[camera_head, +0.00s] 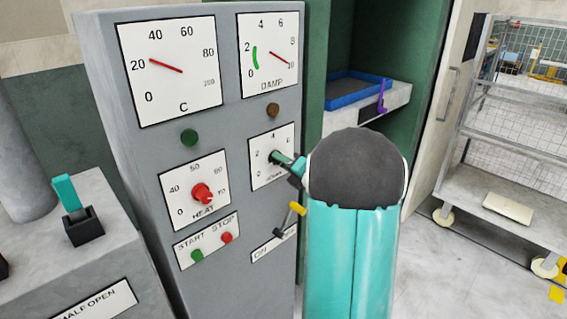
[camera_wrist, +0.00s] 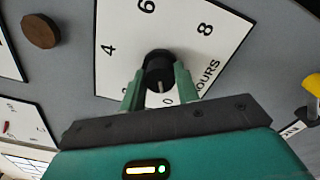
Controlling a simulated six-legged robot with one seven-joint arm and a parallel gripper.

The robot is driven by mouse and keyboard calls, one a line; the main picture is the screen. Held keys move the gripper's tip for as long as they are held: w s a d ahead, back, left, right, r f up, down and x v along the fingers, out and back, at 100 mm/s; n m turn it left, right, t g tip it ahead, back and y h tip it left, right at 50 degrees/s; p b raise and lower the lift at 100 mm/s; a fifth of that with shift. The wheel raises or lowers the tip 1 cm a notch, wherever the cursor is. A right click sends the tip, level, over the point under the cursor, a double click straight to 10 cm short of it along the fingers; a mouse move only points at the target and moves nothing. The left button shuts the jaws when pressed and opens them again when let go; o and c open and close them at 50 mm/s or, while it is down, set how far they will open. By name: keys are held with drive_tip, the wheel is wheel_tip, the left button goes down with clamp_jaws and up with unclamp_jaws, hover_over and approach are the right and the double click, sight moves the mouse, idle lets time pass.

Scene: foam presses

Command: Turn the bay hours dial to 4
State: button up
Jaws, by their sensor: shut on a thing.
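The bay hours dial is a black round knob (camera_wrist: 159,62) on a white plate (camera_wrist: 120,25) marked HOURS. In the wrist view its pale mark points down, close to the 0. In the head view my gripper (camera_head: 283,159) reaches the hours plate (camera_head: 285,138) from the right, and the fingers hide most of the knob.
On the grey cabinet (camera_head: 140,200) are a red HEAT knob (camera_head: 202,193), START (camera_head: 197,256) and STOP (camera_head: 227,237) buttons, and a brown knob (camera_head: 272,110) above. A yellow-tipped lever (camera_head: 297,209) stands close below my gripper. A wire cart (camera_head: 510,180) is at right.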

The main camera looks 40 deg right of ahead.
drive_tip(key=m, duration=2.3)
drive_tip(key=shift+m, duration=0.3)
idle(0.4)
drive_tip(key=o, duration=1)
drive_tip(key=shift+c, duration=0.2)
drive_tip(key=shift+s, duration=0.1)
drive_tip(key=s, duration=1.3)
drive_tip(key=shift+s+d, duration=0.2)
drive_tip(key=shift+s, duration=0.15)
